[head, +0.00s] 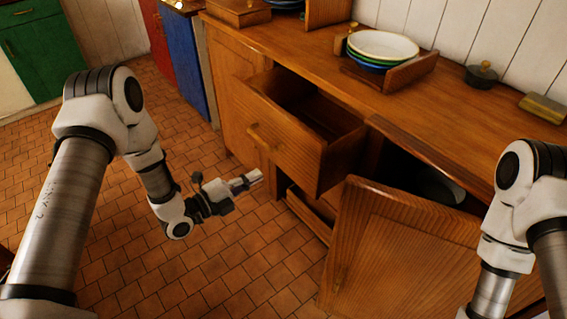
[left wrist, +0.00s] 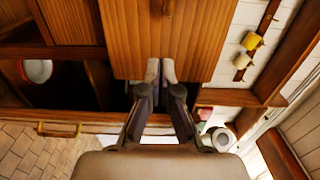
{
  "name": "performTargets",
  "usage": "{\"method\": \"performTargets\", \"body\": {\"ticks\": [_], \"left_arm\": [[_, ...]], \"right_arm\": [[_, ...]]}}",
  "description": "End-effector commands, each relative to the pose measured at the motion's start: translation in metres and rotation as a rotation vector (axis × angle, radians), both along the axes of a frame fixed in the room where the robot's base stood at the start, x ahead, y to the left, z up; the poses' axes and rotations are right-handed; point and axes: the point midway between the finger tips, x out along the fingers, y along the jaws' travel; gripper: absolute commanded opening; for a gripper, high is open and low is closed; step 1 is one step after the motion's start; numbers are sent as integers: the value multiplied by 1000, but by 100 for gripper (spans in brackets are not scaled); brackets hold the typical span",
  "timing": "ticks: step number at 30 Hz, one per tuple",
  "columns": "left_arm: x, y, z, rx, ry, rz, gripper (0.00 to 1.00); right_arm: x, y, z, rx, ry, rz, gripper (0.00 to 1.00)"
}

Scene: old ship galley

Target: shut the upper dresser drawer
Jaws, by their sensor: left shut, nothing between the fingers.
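The upper dresser drawer (head: 283,146) stands pulled well out of the wooden dresser in the head view. My right gripper is out of view; only part of that arm shows.
A cabinet door (head: 400,245) hangs open right of the drawer. A lower drawer (head: 308,214) sticks out beneath. On the dresser top (head: 445,110) are stacked plates (head: 382,46) and a lidded pot (head: 481,75). Tiled floor (head: 215,255) is clear left of the dresser.

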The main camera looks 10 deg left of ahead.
Motion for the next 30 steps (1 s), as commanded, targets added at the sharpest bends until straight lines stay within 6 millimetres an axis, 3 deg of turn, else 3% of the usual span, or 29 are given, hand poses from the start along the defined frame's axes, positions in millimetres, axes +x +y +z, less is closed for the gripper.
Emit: {"method": "performTargets", "body": {"ticks": [13, 30], "left_arm": [[70, -56, 0, 0, 1, -2, 0], [83, -63, -2, -1, 2, 0, 0]], "right_arm": [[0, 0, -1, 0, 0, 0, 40], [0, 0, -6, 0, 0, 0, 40]]}}
